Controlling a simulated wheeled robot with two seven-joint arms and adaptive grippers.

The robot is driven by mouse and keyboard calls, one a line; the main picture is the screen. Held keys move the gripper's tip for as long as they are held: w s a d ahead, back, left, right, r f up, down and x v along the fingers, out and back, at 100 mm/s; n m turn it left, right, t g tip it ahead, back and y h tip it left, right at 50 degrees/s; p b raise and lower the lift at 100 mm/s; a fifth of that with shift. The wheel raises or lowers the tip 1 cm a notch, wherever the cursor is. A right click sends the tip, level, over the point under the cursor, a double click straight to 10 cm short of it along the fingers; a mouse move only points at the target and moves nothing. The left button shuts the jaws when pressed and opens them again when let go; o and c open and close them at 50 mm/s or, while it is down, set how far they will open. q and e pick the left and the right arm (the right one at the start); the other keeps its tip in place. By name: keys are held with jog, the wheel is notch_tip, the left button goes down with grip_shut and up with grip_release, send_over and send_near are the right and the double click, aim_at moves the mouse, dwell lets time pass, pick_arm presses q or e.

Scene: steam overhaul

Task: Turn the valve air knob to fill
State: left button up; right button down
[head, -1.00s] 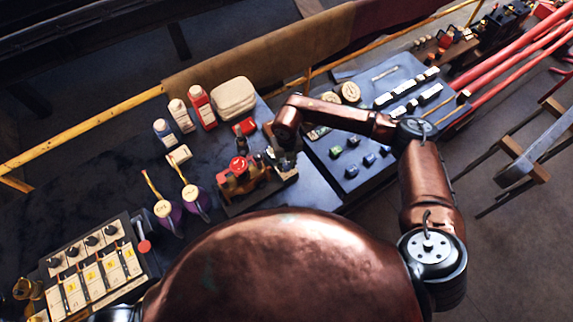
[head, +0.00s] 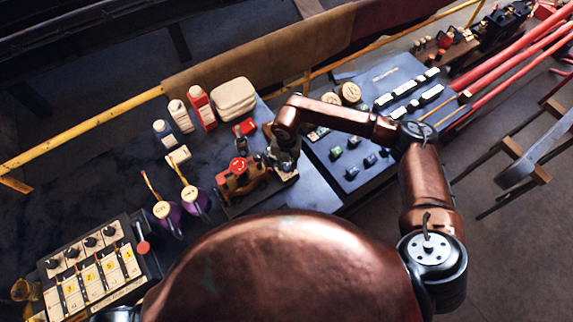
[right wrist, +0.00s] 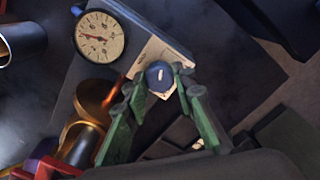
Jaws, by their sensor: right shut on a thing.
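The valve knob (right wrist: 159,77) is round and dark blue with a short white mark, which stands nearly upright in the right wrist view. It sits on a cream plate (right wrist: 178,58) whose lettering is too small to read. My right gripper (right wrist: 166,84) is shut on the knob, one green finger on each side. In the head view my right gripper (head: 284,160) reaches down beside a small brass-and-red assembly (head: 242,178) and hides the knob. My left gripper is not in view.
A round gauge (right wrist: 100,37) and a brass cylinder (right wrist: 85,140) are close by the knob. Bottles (head: 201,107), a folded cream cloth (head: 233,98), purple-based tools (head: 195,199) and a switch box (head: 95,265) stand on the bench. A blue panel (head: 375,130) lies to the right.

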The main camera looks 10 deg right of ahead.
aim_at(287, 167)
jog(key=c, duration=1.6)
grip_release()
notch_tip(287, 167, up, 12)
